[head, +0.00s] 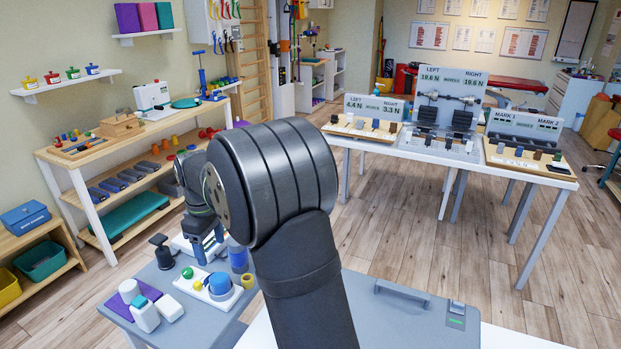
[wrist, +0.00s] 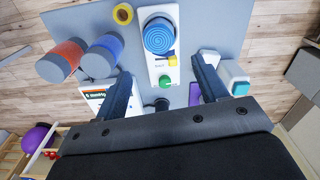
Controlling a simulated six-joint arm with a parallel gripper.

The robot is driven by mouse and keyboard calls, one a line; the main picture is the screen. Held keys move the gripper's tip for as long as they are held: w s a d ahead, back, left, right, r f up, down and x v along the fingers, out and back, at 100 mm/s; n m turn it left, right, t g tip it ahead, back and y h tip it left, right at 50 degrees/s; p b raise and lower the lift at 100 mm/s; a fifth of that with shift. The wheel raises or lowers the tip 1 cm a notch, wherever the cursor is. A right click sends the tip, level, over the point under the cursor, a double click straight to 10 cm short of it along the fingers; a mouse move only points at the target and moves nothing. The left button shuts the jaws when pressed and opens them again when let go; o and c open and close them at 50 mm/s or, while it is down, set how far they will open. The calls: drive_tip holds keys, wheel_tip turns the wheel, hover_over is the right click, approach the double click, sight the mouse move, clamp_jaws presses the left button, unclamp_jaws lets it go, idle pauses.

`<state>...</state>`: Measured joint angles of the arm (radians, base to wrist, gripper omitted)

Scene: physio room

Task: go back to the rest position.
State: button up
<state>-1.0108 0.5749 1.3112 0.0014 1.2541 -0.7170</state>
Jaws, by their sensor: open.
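My gripper (head: 207,248) hangs over the small grey table (head: 185,333) in the head view, partly behind my own arm. In the wrist view my gripper (wrist: 164,84) has its two fingers wide apart, with nothing held between them. I cannot tell the exact height of the fingertips above the board. No marker of the rest position shows.
Wooden shelving (head: 85,205) is farther left; open floor (head: 400,230) lies right.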

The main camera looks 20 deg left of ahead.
sight(218, 279)
wheel_tip(218, 279, down, 11)
drive_tip(key=shift+f, duration=0.2)
wheel_tip(218, 279, up, 3)
drive_tip(key=shift+f, duration=0.2)
drive_tip(key=shift+r, duration=0.75)
